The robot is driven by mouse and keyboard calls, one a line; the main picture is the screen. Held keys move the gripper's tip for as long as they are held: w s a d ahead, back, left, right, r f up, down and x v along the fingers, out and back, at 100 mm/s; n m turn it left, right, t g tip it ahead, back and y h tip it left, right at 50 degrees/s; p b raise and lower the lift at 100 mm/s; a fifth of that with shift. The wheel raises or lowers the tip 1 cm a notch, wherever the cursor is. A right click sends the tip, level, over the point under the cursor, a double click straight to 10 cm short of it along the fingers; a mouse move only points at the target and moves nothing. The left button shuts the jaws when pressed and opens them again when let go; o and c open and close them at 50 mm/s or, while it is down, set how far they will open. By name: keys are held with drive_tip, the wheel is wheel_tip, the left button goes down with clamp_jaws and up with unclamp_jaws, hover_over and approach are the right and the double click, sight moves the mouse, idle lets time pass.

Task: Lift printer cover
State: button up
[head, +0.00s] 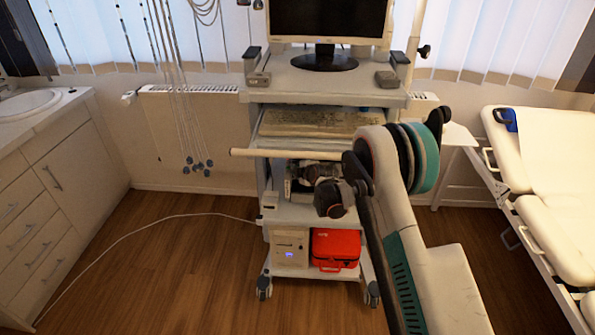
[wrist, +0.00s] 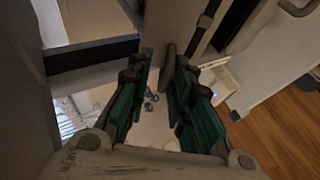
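I cannot clearly make out a printer or its cover. The middle shelf of the white cart (head: 335,80) holds something mostly hidden behind my arm, which could be the printer. My wrist and gripper end show as dark parts in front of this shelf in the head view, where the fingers cannot be made out. In the wrist view my gripper (wrist: 158,58) is open, with two teal-padded fingers apart and nothing between them. Pale and dark cart parts lie close around the fingers. Blue cable ends (wrist: 151,95) show beyond the gap.
A monitor (head: 328,20) stands on the cart top. A pull-out shelf (head: 310,122) sits below it. A red case (head: 336,246) and a white box (head: 290,247) are at the bottom. Cables hang at left. A bed (head: 560,150) stands right; cabinets (head: 50,180) stand left.

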drive_tip(key=shift+s, duration=0.1)
drive_tip(key=v, duration=1.2)
idle(0.4)
